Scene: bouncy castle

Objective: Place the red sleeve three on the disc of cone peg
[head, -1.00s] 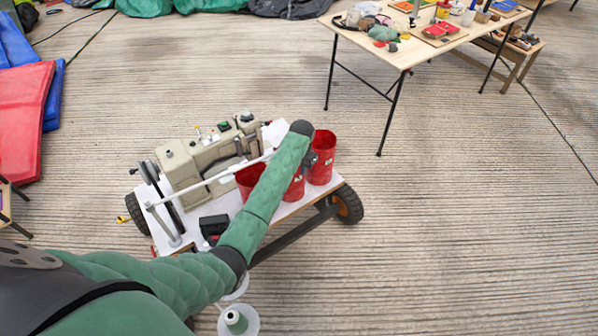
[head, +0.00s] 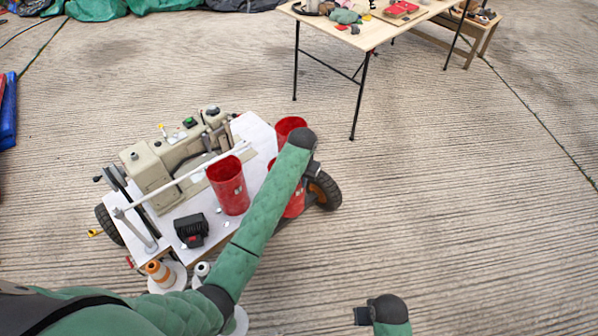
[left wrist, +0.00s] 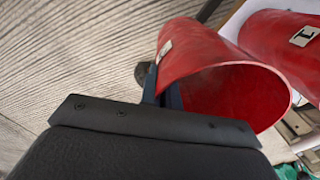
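My left gripper (head: 306,170) is at the right end of the cart, mostly hidden by its own wrist. In the left wrist view its two dark fingers (left wrist: 162,92) are close together on the rim of a red sleeve (left wrist: 195,45), one each side of the wall. This sleeve shows behind my arm in the head view (head: 295,203); its number is unreadable. Two other red sleeves stand on the cart, one left (head: 228,187) and one behind (head: 288,126). Cone discs are low at the cart's front: one (head: 158,287) bears an orange-white cone. My right gripper (head: 362,316) shows at the bottom, fingers unclear.
The cart's white top (head: 255,132) carries a beige sewing machine (head: 165,160), a white rod and a black box (head: 191,229). A wooden table (head: 350,38) with small items stands at the back right. The floor right of the cart is clear.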

